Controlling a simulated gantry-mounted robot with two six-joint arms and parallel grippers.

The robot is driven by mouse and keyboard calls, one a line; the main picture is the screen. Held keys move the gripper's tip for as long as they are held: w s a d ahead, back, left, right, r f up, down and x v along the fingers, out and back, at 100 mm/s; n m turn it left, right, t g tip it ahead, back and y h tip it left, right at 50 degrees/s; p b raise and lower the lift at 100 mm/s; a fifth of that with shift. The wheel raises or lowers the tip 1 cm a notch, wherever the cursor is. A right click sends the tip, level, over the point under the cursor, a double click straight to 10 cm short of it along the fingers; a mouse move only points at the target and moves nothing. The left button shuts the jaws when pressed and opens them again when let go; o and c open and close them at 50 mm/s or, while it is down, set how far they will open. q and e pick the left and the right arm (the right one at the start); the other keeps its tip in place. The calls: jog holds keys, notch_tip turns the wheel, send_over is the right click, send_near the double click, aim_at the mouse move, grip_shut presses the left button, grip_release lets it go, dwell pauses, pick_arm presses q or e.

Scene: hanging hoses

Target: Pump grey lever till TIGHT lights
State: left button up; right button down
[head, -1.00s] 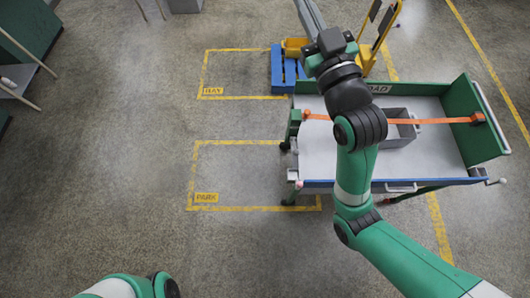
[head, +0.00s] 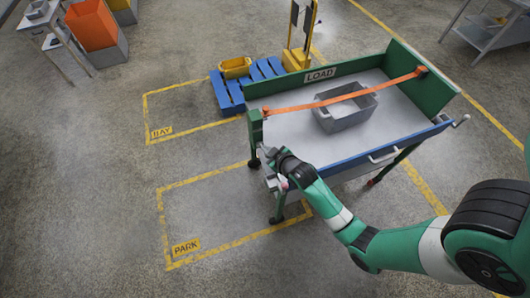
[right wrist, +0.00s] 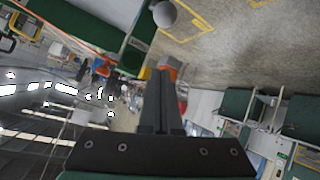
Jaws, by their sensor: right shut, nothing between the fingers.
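My right gripper (head: 266,152) is at the near left corner of the cart (head: 395,118), beside its green post. In the right wrist view its two fingers (right wrist: 160,78) are shut with nothing between them. A round grey knob (right wrist: 165,14), perhaps the lever's end, lies just beyond the fingertips and looks apart from them. In the head view a small pale grey part with a red spot (head: 273,182) sits just below the gripper; I cannot tell whether it is the lever. An orange strap (head: 340,97) crosses the cart over a grey bin (head: 345,112). No TIGHT light can be made out. My left gripper is out of view.
A blue pallet (head: 228,94) with a yellow tub (head: 235,68) stands behind the cart, near a yellow pallet truck (head: 297,58). A crank handle (head: 461,120) sticks out at the cart's right.

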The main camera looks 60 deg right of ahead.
jog(key=d+f, duration=0.1)
jog(key=f, duration=0.1)
jog(key=w+f+b, duration=0.1)
jog(key=w+d+f, duration=0.1)
jog(key=f, duration=0.1)
jog(key=shift+w+d+f+b, duration=0.2)
jog(key=shift+d+f+b, duration=0.1)
jog(key=shift+d+b, duration=0.1)
jog(key=shift+s+a+f, duration=0.1)
jog(key=shift+s+f, duration=0.15)
jog(key=shift+s, duration=0.1)
